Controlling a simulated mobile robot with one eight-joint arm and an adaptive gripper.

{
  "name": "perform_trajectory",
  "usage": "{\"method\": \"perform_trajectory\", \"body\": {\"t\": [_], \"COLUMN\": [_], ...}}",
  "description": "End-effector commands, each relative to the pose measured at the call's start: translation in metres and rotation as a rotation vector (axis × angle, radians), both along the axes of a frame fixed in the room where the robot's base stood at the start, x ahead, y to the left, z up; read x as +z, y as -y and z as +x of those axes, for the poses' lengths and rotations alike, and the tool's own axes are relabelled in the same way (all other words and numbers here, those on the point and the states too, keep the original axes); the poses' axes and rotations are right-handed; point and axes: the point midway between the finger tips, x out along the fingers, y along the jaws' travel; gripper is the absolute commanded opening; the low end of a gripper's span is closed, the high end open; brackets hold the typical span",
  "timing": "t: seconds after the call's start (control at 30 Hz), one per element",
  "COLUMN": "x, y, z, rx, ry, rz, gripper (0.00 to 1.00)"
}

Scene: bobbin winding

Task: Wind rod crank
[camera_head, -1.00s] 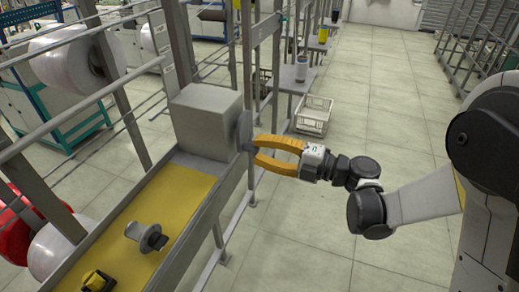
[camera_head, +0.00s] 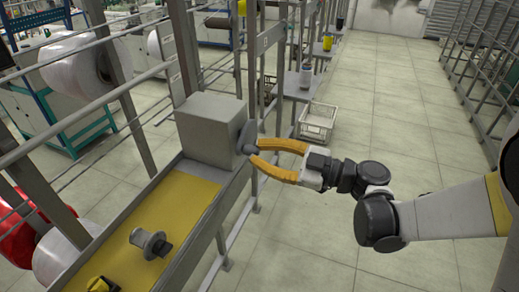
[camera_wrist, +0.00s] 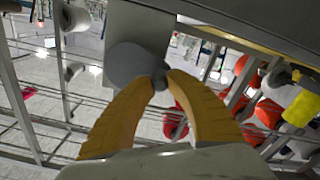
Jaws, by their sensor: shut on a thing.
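The rod crank is a grey disc (camera_wrist: 132,62) on the side of a grey box (camera_head: 210,128), with a small knob (camera_wrist: 159,79) standing off it. My gripper (camera_head: 256,152) has orange fingers and reaches the disc from the right in the head view. In the wrist view the fingertips (camera_wrist: 160,84) are closed around the knob. The fingers hide part of the knob. A metal bobbin (camera_head: 151,242) lies on the yellow bench top below the box.
The yellow bench top (camera_head: 178,205) has a raised metal edge. A black and yellow item (camera_head: 101,284) sits at its near end. Metal posts and rails stand behind the box. A white crate (camera_head: 317,120) is on the floor. The aisle floor at right is clear.

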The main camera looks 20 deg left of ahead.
Motion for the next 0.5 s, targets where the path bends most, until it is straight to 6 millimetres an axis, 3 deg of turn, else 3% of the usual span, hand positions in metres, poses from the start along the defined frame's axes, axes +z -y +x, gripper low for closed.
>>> {"method": "perform_trajectory", "body": {"t": [0.03, 0.07, 0.17, 0.5], "x": [0.0029, 0.0023, 0.0016, 0.0011], "y": [-0.0003, -0.0003, -0.0002, 0.0028], "z": [-0.0003, -0.0001, 0.0000, 0.0004], "rx": [0.001, 0.001, 0.000, -0.001], "ry": [-0.030, -0.031, -0.028, -0.026], "rz": [0.004, 0.004, 0.003, 0.002], "gripper": [0.00, 0.25, 0.54, 0.54]}}
